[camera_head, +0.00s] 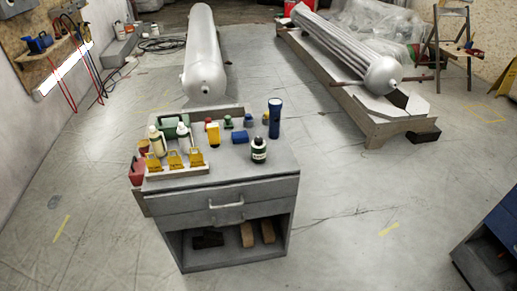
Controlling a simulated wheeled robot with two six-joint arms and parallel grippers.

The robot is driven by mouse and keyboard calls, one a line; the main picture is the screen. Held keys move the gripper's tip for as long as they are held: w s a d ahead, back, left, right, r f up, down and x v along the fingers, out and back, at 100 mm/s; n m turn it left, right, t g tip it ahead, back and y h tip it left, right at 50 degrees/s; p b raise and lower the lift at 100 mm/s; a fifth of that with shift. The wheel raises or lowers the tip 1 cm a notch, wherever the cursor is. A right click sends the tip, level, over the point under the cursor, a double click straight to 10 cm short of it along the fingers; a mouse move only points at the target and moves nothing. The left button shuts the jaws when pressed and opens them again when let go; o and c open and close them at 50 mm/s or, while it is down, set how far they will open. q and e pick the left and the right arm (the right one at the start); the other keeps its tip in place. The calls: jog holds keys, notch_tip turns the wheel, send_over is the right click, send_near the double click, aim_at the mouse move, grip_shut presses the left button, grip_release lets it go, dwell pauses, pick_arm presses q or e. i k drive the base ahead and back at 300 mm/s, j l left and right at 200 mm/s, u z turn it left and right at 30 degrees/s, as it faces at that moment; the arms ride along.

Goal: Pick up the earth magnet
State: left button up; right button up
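Neither of my grippers is in view. Several small objects stand on a grey cabinet (225,168), and I cannot tell for sure which one is the earth magnet. Yellow pieces (174,160) stand in a row at its front left edge. A yellow block (213,134) stands near the middle, with a blue block (239,137) to its right. Small red (208,121) and green (228,122) pieces are behind. A dark bottle (258,150) is near the right edge. A blue flashlight (274,118) stands upright behind it. Pale bottles (157,140) stand at the left.
A red holder (137,171) hangs on the cabinet's left side. A long grey cylinder (204,58) lies behind. A ribbed cylinder (345,45) rests on a wooden stand (372,128) at the back right. A blue cabinet (497,235) is at the right edge. The floor around the grey cabinet is mostly clear.

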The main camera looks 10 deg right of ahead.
aim_at(258, 153)
jog(key=i+l+u, duration=0.1)
jog(key=l, duration=0.25)
jog(key=i+l, duration=0.1)
jog(key=l, duration=0.25)
jog(key=i+l+u, duration=0.15)
jog(key=l, duration=0.25)
jog(key=l+u, duration=0.1)
jog(key=l, duration=0.25)
jog(key=i, duration=0.05)
